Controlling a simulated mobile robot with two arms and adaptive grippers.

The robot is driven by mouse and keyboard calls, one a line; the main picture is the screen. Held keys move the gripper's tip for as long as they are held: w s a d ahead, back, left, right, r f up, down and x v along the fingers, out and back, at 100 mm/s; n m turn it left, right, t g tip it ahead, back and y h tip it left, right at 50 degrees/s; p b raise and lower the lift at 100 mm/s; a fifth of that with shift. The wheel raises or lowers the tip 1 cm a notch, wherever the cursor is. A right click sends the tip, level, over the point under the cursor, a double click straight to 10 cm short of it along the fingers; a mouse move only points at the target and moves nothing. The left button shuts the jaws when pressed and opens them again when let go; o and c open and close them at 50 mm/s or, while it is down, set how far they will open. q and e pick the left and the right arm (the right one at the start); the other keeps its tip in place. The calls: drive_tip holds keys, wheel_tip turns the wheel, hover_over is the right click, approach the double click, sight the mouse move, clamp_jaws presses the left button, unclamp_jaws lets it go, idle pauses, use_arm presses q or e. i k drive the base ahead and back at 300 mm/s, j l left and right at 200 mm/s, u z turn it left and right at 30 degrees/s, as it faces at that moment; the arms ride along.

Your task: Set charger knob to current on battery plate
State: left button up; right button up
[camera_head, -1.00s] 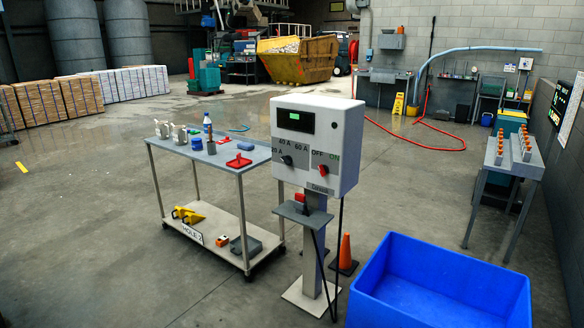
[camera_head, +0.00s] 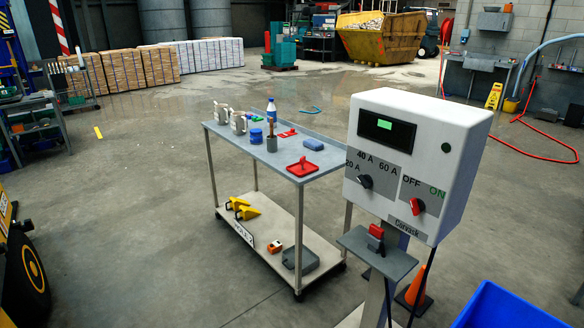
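The white charger box (camera_head: 420,150) stands on a post at the right of the view. Its black current knob (camera_head: 365,181) sits below the labels 20 A, 40 A and 60 A. I cannot tell surely which label the knob points to. A red switch (camera_head: 417,206) sits by the labels OFF and ON. A small green display (camera_head: 384,125) is lit above. A red connector (camera_head: 376,235) rests on the grey shelf (camera_head: 365,255) below the box. I see no readable battery plate with a current. Neither of my grippers is in view.
A grey cart (camera_head: 225,137) stands left of the charger with tools, a bottle and a red item on top. An orange cone (camera_head: 418,292) is behind the post. A blue bin (camera_head: 500,308) is at lower right. The floor left of the cart is open.

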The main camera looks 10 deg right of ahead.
sight(366, 180)
drive_tip(key=i+j+z, duration=0.15)
drive_tip(key=i+j, duration=0.2)
drive_tip(key=i, duration=0.25)
drive_tip(key=i+j+z, duration=0.15)
drive_tip(key=i+j, duration=0.2)
drive_tip(key=i, duration=0.25)
